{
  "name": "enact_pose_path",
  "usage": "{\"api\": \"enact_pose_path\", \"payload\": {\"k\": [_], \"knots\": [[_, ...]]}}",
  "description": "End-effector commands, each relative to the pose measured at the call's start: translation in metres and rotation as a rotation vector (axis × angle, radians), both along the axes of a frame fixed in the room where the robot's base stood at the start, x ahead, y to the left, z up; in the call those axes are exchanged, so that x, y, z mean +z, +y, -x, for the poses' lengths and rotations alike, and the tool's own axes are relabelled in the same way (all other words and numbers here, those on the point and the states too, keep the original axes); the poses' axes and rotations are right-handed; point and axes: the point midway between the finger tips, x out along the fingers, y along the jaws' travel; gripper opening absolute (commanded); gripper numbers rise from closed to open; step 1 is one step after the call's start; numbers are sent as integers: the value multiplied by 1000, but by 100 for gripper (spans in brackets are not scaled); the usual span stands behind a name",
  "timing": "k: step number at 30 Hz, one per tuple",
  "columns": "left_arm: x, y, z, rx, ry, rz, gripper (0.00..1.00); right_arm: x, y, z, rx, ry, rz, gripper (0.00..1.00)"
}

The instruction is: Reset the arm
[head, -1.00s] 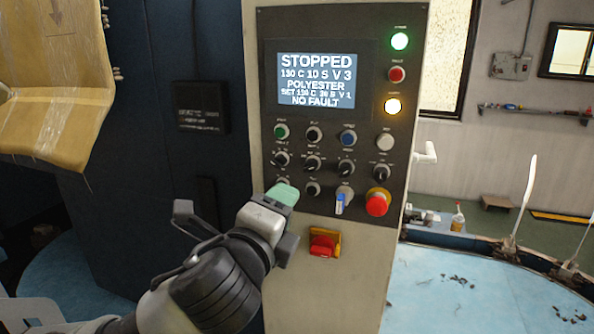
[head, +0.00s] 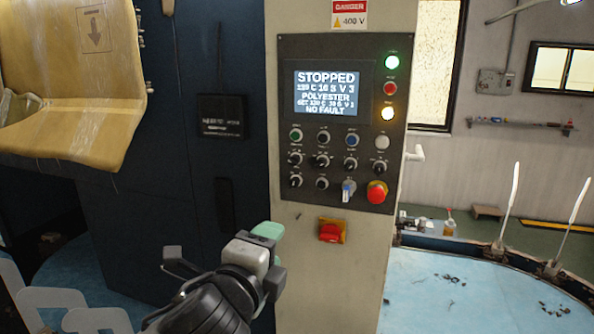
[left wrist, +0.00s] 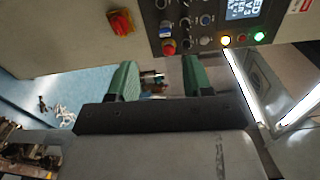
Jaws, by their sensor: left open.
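My left gripper (head: 272,245) is in front of the lower left of the control column, below the control panel (head: 340,205), and holds nothing. In the left wrist view its two green fingers (left wrist: 160,80) stand apart with a gap between them. The panel's screen (head: 326,94) reads STOPPED, 130 C, POLYESTER and NO FAULT. A green lamp (head: 392,62) and a yellow lamp (head: 387,113) are lit. My right gripper is not in view.
A red emergency button (head: 377,192) sits at the panel's lower right. A red and yellow switch (head: 331,231) is below it.

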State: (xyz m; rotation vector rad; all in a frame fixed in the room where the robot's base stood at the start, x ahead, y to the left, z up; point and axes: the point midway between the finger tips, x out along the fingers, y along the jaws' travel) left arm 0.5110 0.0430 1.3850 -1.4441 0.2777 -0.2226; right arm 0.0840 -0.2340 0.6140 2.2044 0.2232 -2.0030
Motion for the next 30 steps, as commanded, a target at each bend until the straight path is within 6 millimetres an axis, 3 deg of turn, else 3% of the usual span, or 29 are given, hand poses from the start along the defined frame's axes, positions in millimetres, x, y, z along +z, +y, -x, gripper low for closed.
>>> {"api": "enact_pose_path", "payload": {"k": [8,14,20,24,30], "knots": [[-54,14,10,53,208,198,50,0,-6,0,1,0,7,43],[-120,36,30,167,455,430,50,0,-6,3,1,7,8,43],[-211,75,78,415,772,726,50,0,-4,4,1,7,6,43],[-266,103,125,632,952,890,50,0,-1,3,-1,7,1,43],[-311,132,183,885,1093,1025,50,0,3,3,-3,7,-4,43]]}}
